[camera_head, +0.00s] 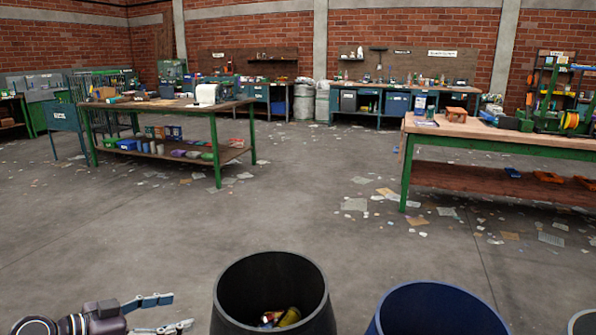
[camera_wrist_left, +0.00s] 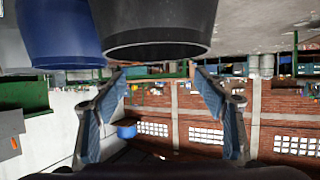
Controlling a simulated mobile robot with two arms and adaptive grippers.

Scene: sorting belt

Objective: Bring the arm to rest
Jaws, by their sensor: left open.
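My left gripper (camera_head: 172,312) comes in at the bottom left of the head view, to the left of the black bin. Its two fingers are spread apart with nothing between them. In the left wrist view the gripper (camera_wrist_left: 164,85) also shows open and empty, with blue pads on both fingers. The black bin (camera_wrist_left: 158,50) and the blue bin (camera_wrist_left: 55,35) appear beyond the fingertips, upside down, at the top of that view. My right gripper is in neither view.
The black bin (camera_head: 228,305) holds a few cans or similar items (camera_head: 288,317). A blue bin (camera_head: 435,310) stands to its right, and a grey bin edge (camera_head: 583,320) shows at far right. Workbenches (camera_head: 235,150) (camera_head: 455,128) stand farther back. Paper scraps litter the otherwise open floor.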

